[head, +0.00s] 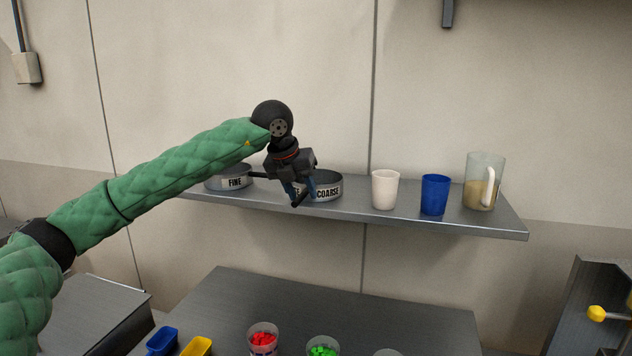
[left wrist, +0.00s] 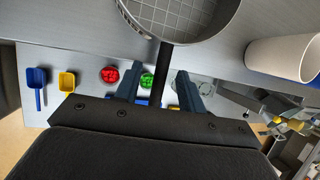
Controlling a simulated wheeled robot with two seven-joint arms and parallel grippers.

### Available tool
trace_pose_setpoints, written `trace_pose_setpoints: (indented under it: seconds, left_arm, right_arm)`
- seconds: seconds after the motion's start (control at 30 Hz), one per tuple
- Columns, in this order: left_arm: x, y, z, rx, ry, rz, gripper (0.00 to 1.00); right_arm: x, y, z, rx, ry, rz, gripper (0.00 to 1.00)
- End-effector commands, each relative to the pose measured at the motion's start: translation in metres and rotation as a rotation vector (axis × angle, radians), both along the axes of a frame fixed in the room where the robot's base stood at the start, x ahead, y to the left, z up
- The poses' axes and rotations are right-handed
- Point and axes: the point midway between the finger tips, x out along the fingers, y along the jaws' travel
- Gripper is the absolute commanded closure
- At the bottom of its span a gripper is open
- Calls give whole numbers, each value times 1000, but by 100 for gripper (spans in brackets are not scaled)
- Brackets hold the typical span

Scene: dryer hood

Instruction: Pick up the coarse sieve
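The coarse sieve (head: 328,188) is a grey round sieve labelled COARSE, resting on the wall shelf. Its wire mesh and rim (left wrist: 180,18) show at the top of the left wrist view. Its dark handle (left wrist: 162,72) points back toward my left gripper. My left gripper (head: 299,197) is at the front of the sieve and hides part of its left side. In the left wrist view the left gripper's fingers (left wrist: 160,88) are apart, one on each side of the handle, with visible gaps. My right gripper is in neither view.
The fine sieve (head: 234,182) stands left on the shelf (head: 460,222). A white cup (head: 385,189), a blue cup (head: 434,195) and a clear jug (head: 485,182) stand right. Below are a blue scoop (head: 161,341), a yellow scoop (head: 197,347) and cups of red (head: 262,340) and green pieces (head: 322,351).

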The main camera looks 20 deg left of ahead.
Motion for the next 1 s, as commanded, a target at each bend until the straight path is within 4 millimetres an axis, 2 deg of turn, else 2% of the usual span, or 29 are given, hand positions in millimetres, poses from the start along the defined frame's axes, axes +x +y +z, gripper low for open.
trace_pose_setpoints:
  seconds: [0.33, 0.53, 1.0]
  left_arm:
    - [2, -1, -4, -1, 0, 0, 60]
    - [1, -1, -4, -1, 0, 0, 100]
    - [2, -1, -1, -1, -2, 0, 100]
  right_arm:
    - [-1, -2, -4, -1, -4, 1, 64]
    - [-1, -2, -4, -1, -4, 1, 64]
    - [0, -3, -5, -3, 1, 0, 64]
